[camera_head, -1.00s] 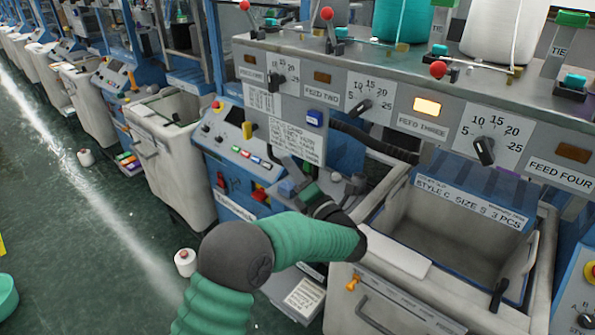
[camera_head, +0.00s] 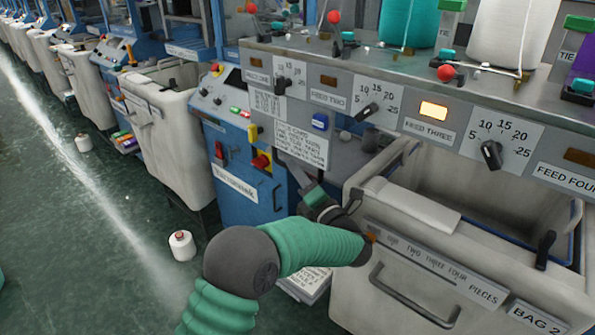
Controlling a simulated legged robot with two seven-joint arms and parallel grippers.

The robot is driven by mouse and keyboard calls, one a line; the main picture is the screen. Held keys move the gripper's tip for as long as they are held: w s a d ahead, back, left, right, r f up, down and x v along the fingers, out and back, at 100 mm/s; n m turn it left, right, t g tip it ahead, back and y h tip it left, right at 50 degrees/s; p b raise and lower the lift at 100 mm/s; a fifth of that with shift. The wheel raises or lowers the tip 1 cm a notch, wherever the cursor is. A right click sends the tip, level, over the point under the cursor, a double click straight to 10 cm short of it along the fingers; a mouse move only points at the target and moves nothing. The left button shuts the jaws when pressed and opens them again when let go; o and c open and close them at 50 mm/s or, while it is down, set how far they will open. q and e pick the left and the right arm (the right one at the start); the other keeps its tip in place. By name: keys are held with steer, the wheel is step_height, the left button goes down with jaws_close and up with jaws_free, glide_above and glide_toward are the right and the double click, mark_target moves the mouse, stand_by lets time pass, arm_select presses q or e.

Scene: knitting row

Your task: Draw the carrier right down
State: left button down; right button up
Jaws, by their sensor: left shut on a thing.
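My left gripper (camera_head: 308,186), dark grey with a green part, is at the end of my green-sleeved arm. It is in the gap between a blue cabinet (camera_head: 245,175) and a white bin (camera_head: 410,255) marked BAG 2. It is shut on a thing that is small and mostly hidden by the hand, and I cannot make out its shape. I cannot pick out the carrier clearly from the dark parts around the fingers. My right gripper is not in view.
The machine's grey front panel (camera_head: 455,118) has dials and a lit FEED THREE lamp (camera_head: 434,110). A handle (camera_head: 415,295) sticks out of the bin's front. A white cone (camera_head: 182,245) stands on the green floor at left, where there is free room.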

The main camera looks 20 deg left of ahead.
arm_select(q)
step_height(320, 180, down, 9)
steer(key=b, duration=0.6)
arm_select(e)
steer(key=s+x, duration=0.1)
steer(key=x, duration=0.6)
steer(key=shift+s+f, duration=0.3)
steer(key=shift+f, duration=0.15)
arm_select(q)
steer(key=c, duration=1.4)
jaws_free()
steer(key=shift+w, duration=0.1)
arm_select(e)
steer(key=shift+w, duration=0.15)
arm_select(q)
steer(key=shift+r, duration=0.15)
steer(key=r+p+v, duration=0.2)
steer(key=v, duration=1.2)
steer(key=shift+s+d+p, duration=0.3)
steer(key=shift+s+d, duration=0.1)
steer(key=shift+d, duration=0.05)
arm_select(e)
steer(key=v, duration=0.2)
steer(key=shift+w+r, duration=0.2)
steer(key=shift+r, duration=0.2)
arm_select(q)
steer(key=shift+f, duration=0.1)
